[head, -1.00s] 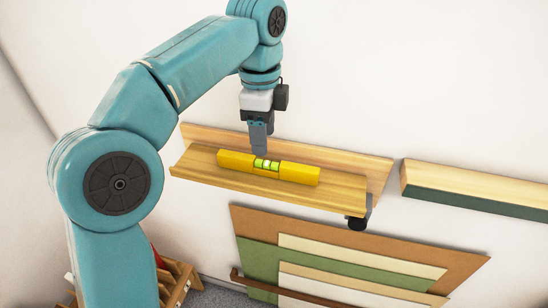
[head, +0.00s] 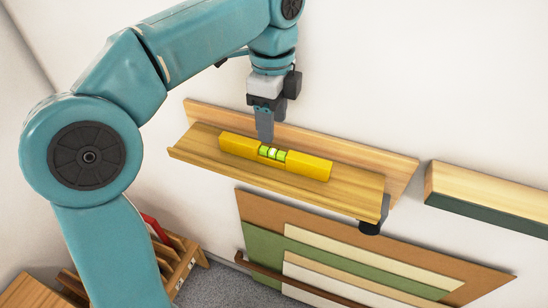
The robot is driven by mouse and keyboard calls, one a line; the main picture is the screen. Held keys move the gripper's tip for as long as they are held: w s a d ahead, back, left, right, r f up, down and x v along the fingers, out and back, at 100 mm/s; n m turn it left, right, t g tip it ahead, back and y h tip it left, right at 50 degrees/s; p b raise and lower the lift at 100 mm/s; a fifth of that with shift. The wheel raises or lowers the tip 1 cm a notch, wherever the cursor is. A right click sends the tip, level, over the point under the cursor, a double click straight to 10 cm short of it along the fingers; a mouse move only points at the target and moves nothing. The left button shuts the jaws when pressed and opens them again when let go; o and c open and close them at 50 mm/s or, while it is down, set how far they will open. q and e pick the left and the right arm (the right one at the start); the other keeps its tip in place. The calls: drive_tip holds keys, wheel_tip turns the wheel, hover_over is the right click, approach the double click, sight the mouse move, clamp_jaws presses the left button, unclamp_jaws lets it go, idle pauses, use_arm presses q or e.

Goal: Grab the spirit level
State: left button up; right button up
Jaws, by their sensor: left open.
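The yellow spirit level (head: 305,165) with a green vial in its middle lies lengthwise on a wooden wall ledge (head: 350,199). My left gripper (head: 266,136) points down just above the level's middle, close to the vial. It is open and empty, though seen edge-on, so the gap between its fingers hardly shows. I cannot tell whether its fingertips touch the level. My right gripper is not in view.
A second wood ledge with a dark green front (head: 490,199) is on the wall at right. Below hang stacked boards, brown (head: 460,272) and green. A wooden rack (head: 178,262) stands on the floor at lower left. A dark fitting (head: 371,227) sits under the ledge's right end.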

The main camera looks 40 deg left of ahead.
sight(274, 149)
use_arm(q)
drive_tip(key=shift+s+a+f, duration=0.1)
drive_tip(key=shift+s+f, duration=0.1)
drive_tip(key=shift+f, duration=0.7)
drive_tip(key=shift+d+f, duration=0.45)
drive_tip(key=f, duration=0.4)
drive_tip(key=shift+s+a+f, duration=0.1)
drive_tip(key=shift+a+f, duration=0.15)
drive_tip(key=shift+f, duration=0.15)
drive_tip(key=shift+d+f, duration=0.15)
drive_tip(key=shift+f, duration=0.1)
drive_tip(key=c, duration=0.8)
clamp_jaws()
